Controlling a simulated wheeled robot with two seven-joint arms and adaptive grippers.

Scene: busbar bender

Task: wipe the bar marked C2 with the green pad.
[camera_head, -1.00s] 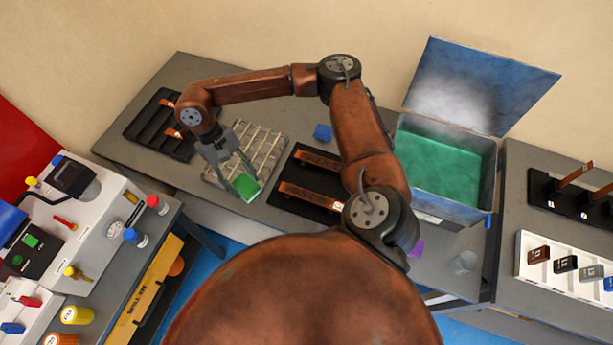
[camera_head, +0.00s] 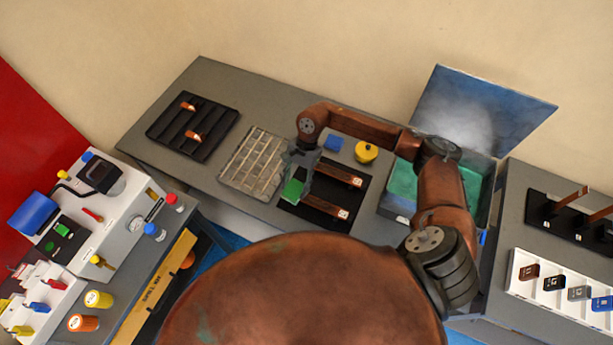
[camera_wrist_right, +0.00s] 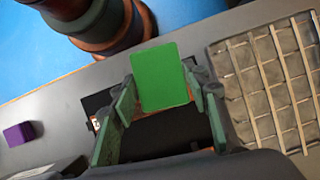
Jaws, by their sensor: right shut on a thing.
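My right gripper (camera_head: 297,180) is shut on the green pad (camera_head: 292,191), which also shows between its fingers in the right wrist view (camera_wrist_right: 160,77). The pad is over the left end of a black tray (camera_head: 351,196). Two copper bars lie on this tray, an upper bar (camera_head: 335,172) and a lower bar (camera_head: 322,205). Each has a pale label at its right end, too small to read, so I cannot tell which is C2. The pad is near the lower bar's left end; I cannot tell whether they touch. My left gripper is not in view.
A slatted rack (camera_head: 252,162) lies left of the tray. A blue block (camera_head: 333,143) and a yellow knobbed object (camera_head: 366,152) stand behind it. An open bin with green inside (camera_head: 403,186) is at the right. A second black tray (camera_head: 214,143) with copper pieces lies far left.

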